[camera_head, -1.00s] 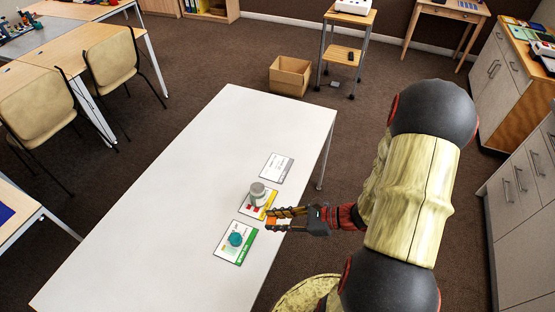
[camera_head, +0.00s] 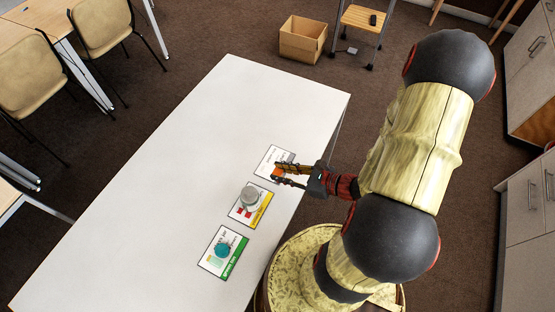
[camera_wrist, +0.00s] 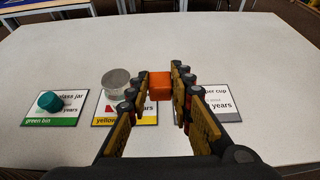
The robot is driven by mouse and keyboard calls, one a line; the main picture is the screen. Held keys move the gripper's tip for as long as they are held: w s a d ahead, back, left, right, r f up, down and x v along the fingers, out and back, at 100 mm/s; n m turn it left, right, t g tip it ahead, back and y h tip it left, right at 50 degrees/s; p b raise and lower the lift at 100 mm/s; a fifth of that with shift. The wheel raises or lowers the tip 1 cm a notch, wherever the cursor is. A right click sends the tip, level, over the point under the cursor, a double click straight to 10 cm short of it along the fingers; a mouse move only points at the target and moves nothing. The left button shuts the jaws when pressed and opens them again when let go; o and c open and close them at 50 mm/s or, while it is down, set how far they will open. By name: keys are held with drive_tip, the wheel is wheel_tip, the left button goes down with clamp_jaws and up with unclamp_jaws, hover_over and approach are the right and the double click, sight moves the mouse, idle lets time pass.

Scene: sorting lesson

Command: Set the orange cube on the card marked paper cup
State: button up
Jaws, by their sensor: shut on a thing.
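The orange cube (camera_wrist: 160,85) is between the fingers of my gripper (camera_wrist: 157,88), which is shut on it. In the head view my gripper (camera_head: 277,174) is over the near right part of the paper cup card (camera_head: 268,157), with a little of the orange cube (camera_head: 279,172) showing. In the wrist view the paper cup card (camera_wrist: 212,102) lies right of the cube, partly hidden by my right finger; its readable text ends in "cup". I cannot tell exactly how high the cube is above the table.
A grey cylinder (camera_head: 249,196) stands on the yellow-edged card (camera_head: 262,209), beside the paper cup card. A teal piece (camera_head: 222,249) sits on the green-edged card (camera_head: 209,264). The white table (camera_head: 170,150) is bare to the left and beyond.

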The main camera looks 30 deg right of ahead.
drive_tip(key=w+d+f+b, duration=0.1)
drive_tip(key=w+f, duration=0.1)
drive_tip(key=w, duration=0.1)
drive_tip(key=w+d+f+b, duration=0.1)
drive_tip(key=w+d+f, duration=0.1)
drive_tip(key=w+f, duration=0.1)
drive_tip(key=w+d+f+b, duration=0.2)
drive_tip(key=w+f, duration=0.1)
drive_tip(key=w, duration=0.1)
drive_tip(key=shift+w+f, duration=0.15)
drive_tip(key=shift+f, duration=0.05)
drive_tip(key=shift+w+f, duration=0.15)
drive_tip(key=shift+f, duration=0.1)
wheel_tip(320, 180, down, 4)
drive_tip(key=shift+w+d+r+b, duration=0.15)
drive_tip(key=shift+r+b, duration=0.1)
drive_tip(key=shift+b, duration=0.8)
drive_tip(key=shift+r, duration=0.1)
drive_tip(key=o, duration=0.4)
drive_tip(key=shift+f, duration=0.2)
drive_tip(key=o, duration=0.5)
